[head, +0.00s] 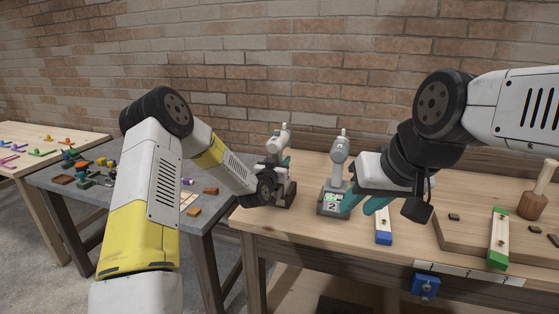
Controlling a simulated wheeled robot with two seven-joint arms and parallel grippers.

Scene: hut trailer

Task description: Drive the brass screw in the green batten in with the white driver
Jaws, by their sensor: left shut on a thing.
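The white driver (277,143) is upright at the back left of the wooden bench, over a dark base. My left gripper (286,168) is shut on it; its wrist hides part of the driver. My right gripper (361,205) has its teal fingers apart and empty, in front of a grey driver (340,150). The batten with the green end (498,258) lies at the right of the bench. A small dark spot on it may be the brass screw, too small to tell.
The grey driver stands on a base with a lit green display (331,198). A batten with a blue end (383,238) lies beside my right gripper. A wooden mallet (534,204) stands at the right. A blue vise-like part (425,286) sits on the front edge.

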